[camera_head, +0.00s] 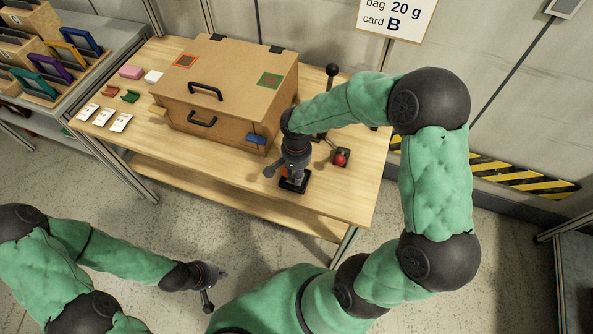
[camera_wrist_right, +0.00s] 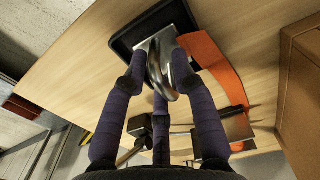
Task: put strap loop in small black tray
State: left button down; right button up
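The small black tray (camera_head: 293,184) lies near the front edge of the wooden table. It also shows at the top of the right wrist view (camera_wrist_right: 122,45). My right gripper (camera_head: 288,172) is just above it, pointing down. The orange strap loop (camera_wrist_right: 213,62) meets the fingertips there and spreads to the right, beyond the tray. The fingers look closed on it; the exact contact is hidden. My left gripper (camera_head: 214,276) is low over the floor, apart from the table; its finger opening is unclear.
A large brown box (camera_head: 228,85) with black handles stands behind the tray. A red-knobbed device (camera_head: 340,158) and a black-knobbed lever (camera_head: 332,72) stand to the right. Small white cards (camera_head: 104,117) and coloured pieces lie at left. The front table strip is mostly clear.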

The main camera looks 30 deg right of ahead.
jog(key=shift+o, duration=0.4)
jog(key=shift+r, duration=0.15)
jog(key=shift+r+p, duration=0.3)
jog(key=shift+r, duration=0.05)
notch_tip(320, 180, up, 11)
jog(key=p, duration=0.3)
jog(key=shift+r+p, duration=0.2)
jog(key=shift+p, duration=0.1)
dwell(0.7)
